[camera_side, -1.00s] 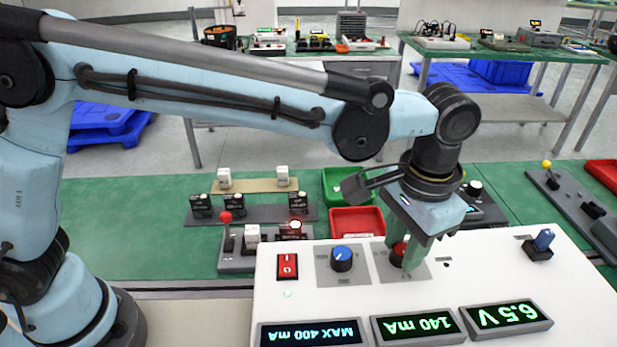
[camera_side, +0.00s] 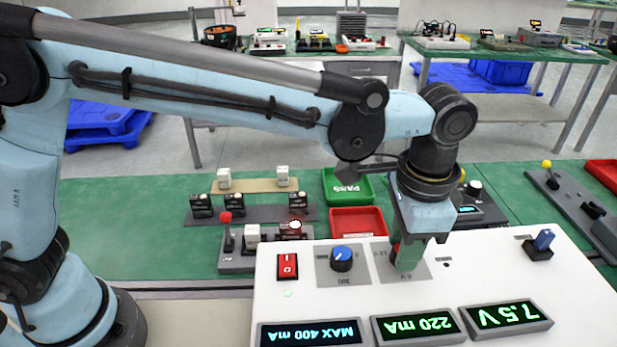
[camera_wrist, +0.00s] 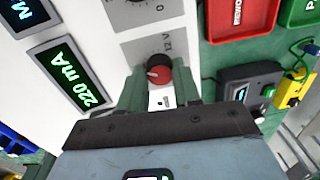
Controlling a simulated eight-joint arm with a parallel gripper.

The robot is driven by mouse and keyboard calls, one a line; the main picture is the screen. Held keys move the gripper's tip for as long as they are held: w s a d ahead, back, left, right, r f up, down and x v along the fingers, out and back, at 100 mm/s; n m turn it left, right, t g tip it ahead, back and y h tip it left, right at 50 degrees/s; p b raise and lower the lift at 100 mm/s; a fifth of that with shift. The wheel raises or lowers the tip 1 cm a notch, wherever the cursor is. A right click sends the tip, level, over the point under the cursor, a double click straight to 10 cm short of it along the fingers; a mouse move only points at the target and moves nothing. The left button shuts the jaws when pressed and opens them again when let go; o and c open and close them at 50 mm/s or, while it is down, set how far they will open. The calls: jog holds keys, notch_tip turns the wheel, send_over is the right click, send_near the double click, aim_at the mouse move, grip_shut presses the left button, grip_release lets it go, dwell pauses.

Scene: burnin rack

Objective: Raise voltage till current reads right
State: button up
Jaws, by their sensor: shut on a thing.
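My gripper (camera_side: 408,258) is shut on the red knob (camera_wrist: 158,72) of the white power supply panel (camera_side: 300,305). In the wrist view its green fingers (camera_wrist: 158,84) stand on both sides of the knob, and "12 V" is printed beside it. In the side view the fingers mostly hide the knob. The voltage display (camera_side: 508,316) reads 7.5 V. The current display (camera_side: 418,325) reads 220 mA, and it also shows in the wrist view (camera_wrist: 69,78). A third display (camera_side: 311,333) reads MAX 400 mA. All appear upside down in the side view.
A blue knob (camera_side: 341,259) and a red rocker switch (camera_side: 287,266) sit left of my gripper; a blue lever (camera_side: 543,240) is at right. Behind are a green PASS bin (camera_side: 347,188), a red bin (camera_side: 357,222) and a fixture with a red-tipped lever (camera_side: 226,230).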

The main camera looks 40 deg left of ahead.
jog(key=shift+m, duration=0.6)
jog(key=o, duration=1.1)
jog(key=shift+c, duration=0.2)
jog(key=shift+r, duration=0.1)
notch_tip(320, 180, up, 12)
jog(key=shift+s+d, duration=0.2)
jog(key=shift+s, duration=0.05)
